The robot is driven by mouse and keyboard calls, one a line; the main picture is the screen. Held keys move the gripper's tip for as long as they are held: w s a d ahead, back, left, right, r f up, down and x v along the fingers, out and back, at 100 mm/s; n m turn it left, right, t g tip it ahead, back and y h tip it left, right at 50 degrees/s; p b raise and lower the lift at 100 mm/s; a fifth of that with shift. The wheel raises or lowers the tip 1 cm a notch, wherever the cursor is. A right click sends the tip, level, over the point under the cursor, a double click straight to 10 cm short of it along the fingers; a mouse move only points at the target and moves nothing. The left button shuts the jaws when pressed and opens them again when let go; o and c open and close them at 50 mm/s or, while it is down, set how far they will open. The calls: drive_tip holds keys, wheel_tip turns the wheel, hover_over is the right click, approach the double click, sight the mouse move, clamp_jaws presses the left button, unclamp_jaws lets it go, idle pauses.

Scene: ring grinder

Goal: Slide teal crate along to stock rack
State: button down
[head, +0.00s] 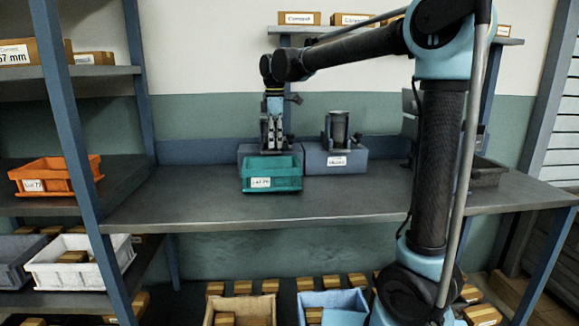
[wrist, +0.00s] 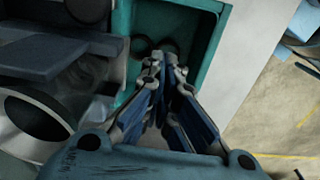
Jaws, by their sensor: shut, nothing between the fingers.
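The teal crate (head: 272,179) sits upright on the grey workbench, with a white label on its front. My gripper (head: 272,150) is at the crate's back part, pointing down, with its fingertips at or inside the rim. In the wrist view the shut fingers (wrist: 165,75) reach over the open crate (wrist: 207,75), and dark rings show on its floor. I cannot tell whether the fingers touch a wall. The stock rack (head: 75,150) stands at the left, with blue posts and grey shelves. An orange crate (head: 58,175) is on its middle shelf.
A grey-blue labelled block (head: 335,160) with a dark cylinder stands right of the crate. The workbench (head: 330,205) is clear left of the crate toward the rack. A rack post rises near the bench's left end. A white bin (head: 80,270) sits on the lower shelf.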

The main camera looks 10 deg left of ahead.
sight(287, 166)
drive_tip(key=f, duration=0.9)
drive_tip(key=shift+w, duration=0.2)
drive_tip(key=shift+w+d+f, duration=0.15)
drive_tip(key=shift+d+f, duration=0.1)
drive_tip(key=shift+d, duration=0.4)
drive_tip(key=shift+w+d+f, duration=0.15)
drive_tip(key=shift+d+f, duration=0.1)
drive_tip(key=shift+d, duration=0.35)
drive_tip(key=shift+w+d, duration=0.1)
drive_tip(key=shift+d, duration=0.55)
